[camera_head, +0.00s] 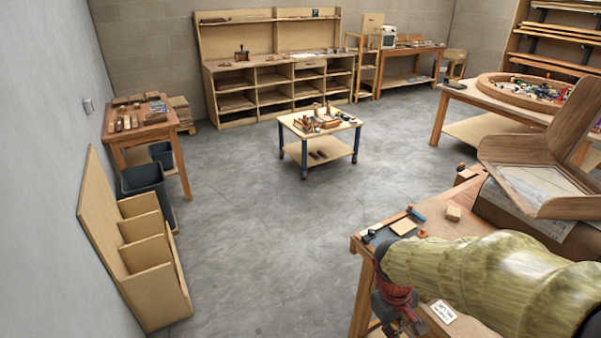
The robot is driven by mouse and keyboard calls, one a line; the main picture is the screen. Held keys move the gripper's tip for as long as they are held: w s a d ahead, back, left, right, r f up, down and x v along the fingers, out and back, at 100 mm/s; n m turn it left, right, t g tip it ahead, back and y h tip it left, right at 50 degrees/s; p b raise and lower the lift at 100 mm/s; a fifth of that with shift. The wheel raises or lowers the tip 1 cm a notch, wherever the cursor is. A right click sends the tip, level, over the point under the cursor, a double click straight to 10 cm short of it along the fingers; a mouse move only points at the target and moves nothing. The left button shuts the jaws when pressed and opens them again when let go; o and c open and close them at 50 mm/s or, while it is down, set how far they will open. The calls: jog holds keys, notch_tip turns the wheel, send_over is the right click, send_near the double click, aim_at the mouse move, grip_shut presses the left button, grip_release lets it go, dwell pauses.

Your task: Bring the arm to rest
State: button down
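My arm, in a yellowish-green sleeve, reaches in from the right edge over the near workbench (362,290) at the lower right. My gripper (398,318) is the dark end below a red part at the sleeve's left end. It hangs downward at the bench's left front edge. It is small and dark, and whether its fingers are open or shut is not clear. I see nothing held in it. The sleeve hides part of the bench top.
The bench carries a small wood block (453,213), a blue-handled tool (416,213), a flat wood piece (404,226) and a large wooden frame (540,165). A low cart (320,125) stands mid-room. The floor between is clear.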

jog(key=s+a+r+m+t+y, duration=0.1)
jog(key=s+r+m+t, duration=0.1)
jog(key=s+r, duration=0.3)
jog(key=s+a+r+m+t+y, duration=0.1)
jog(key=s+r, duration=0.4)
jog(key=r, duration=0.7)
jog(key=a+m+t, duration=0.1)
jog(key=t, duration=0.1)
jog(key=shift+s+r+m+t, duration=0.25)
jog(key=shift+r+m+t, duration=0.05)
jog(key=shift+t, duration=0.1)
jog(key=shift+a, duration=0.1)
